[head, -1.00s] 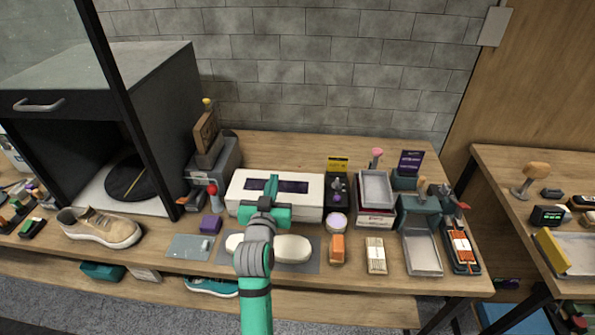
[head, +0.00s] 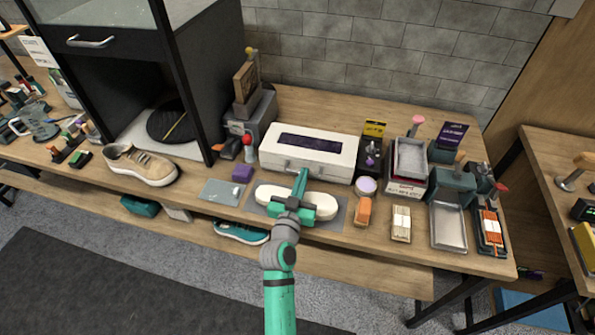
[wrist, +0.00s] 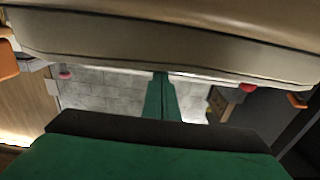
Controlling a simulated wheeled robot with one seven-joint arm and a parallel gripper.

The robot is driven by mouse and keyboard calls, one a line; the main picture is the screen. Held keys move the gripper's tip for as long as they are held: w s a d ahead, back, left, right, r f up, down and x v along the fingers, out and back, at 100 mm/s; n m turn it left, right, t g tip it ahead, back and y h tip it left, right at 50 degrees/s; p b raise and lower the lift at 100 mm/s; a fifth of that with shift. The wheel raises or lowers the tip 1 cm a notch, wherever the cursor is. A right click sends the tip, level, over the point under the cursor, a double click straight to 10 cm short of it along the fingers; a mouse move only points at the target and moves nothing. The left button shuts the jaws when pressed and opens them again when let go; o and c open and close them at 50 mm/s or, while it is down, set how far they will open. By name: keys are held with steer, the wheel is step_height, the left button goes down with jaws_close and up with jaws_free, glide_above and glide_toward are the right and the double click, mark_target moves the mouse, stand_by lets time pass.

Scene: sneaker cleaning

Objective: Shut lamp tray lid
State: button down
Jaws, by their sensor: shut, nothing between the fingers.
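A long white box (head: 345,158) with a dark purple panel on its top stands behind the grey mat; I take it as the lamp tray. Its top looks flat and down, but I cannot tell whether the lid is fully seated. A small handle shows on its front. My gripper (head: 303,174) is shut and empty, fingers pointing at the box's front near the handle. I cannot tell whether they touch it. In the wrist view, my green fingers (wrist: 161,98) reach toward a broad pale surface (wrist: 170,40), probably the box.
A grey mat (head: 338,222) with pale rounded pieces lies under my gripper. A purple block (head: 242,173) and a beige sneaker (head: 141,165) are to the left. A round jar (head: 366,186), an orange brush (head: 362,212) and a metal tray (head: 448,227) are to the right.

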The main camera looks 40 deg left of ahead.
steer(key=shift+s+f, duration=0.2)
steer(key=shift+f, duration=1.05)
step_height(320, 180, up, 5)
steer(key=s+d+f, duration=0.1)
steer(key=s, duration=0.1)
steer(key=s+d+f, duration=0.1)
steer(key=s, duration=0.1)
steer(key=s+d+f, duration=0.1)
steer(key=s, duration=0.1)
steer(key=shift+s+d, duration=0.3)
steer(key=shift+s, duration=0.05)
steer(key=shift+s+d+f, duration=0.1)
steer(key=shift+s+f, duration=0.1)
steer(key=shift+s, duration=0.2)
steer(key=shift+s+d+f, duration=0.1)
steer(key=shift+s+f, duration=0.05)
steer(key=shift+s, duration=0.25)
